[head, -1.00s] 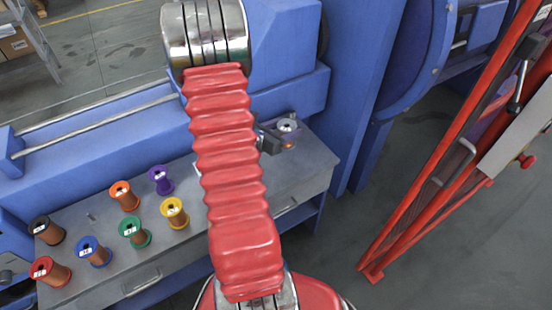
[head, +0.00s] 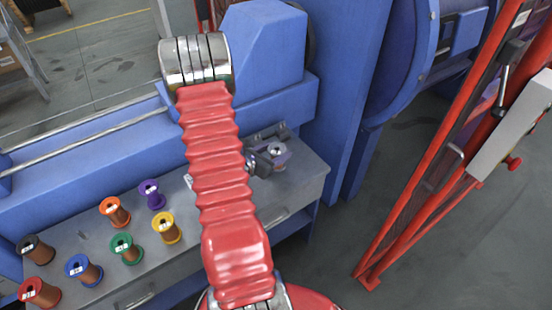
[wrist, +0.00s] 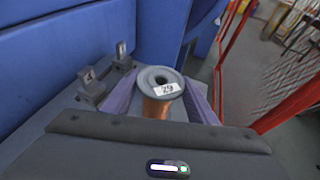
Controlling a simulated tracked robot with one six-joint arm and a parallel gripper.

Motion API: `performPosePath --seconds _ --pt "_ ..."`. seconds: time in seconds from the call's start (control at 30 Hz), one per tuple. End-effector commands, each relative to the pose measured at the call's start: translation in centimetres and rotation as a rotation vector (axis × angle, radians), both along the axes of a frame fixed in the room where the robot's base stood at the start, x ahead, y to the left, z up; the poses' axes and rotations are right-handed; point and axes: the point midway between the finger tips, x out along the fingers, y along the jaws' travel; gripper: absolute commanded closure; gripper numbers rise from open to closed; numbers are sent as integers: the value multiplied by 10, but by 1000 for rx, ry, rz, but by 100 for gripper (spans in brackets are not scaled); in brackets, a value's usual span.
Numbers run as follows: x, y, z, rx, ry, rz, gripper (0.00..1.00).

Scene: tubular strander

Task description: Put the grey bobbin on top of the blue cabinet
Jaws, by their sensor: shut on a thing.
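The grey bobbin (wrist: 150,76) has a grey flange with a centre hole, a white label reading 29 and copper-coloured winding. It is upright between the two fingers of my gripper (wrist: 160,100), which is shut on it. In the head view the grey bobbin (head: 279,149) and my gripper (head: 272,160) are at the right end of the grey-topped bench (head: 300,182). I cannot tell whether the bobbin still touches the bench. Its lower part is hidden by my gripper. I cannot tell which blue body is the blue cabinet.
Several coloured bobbins, including a yellow one (head: 166,228) and a purple one (head: 151,194), stand on the bench's left part. Small dark blocks (wrist: 92,86) are beside the grey bobbin. The blue machine (head: 345,90) stands behind. A red guard frame (head: 440,150) is at right.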

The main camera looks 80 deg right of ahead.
Motion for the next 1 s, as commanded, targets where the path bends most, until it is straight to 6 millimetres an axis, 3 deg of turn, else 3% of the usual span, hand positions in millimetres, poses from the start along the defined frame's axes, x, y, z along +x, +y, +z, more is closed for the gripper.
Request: performPosePath --seconds 0.23,0.7,0.73,1.0 --pt "0 0 -26 1 0 1 78" --pt "1 0 -32 0 0 1 78" --pt "1 0 -32 1 -1 1 46" --pt "1 0 -32 1 -1 1 29"
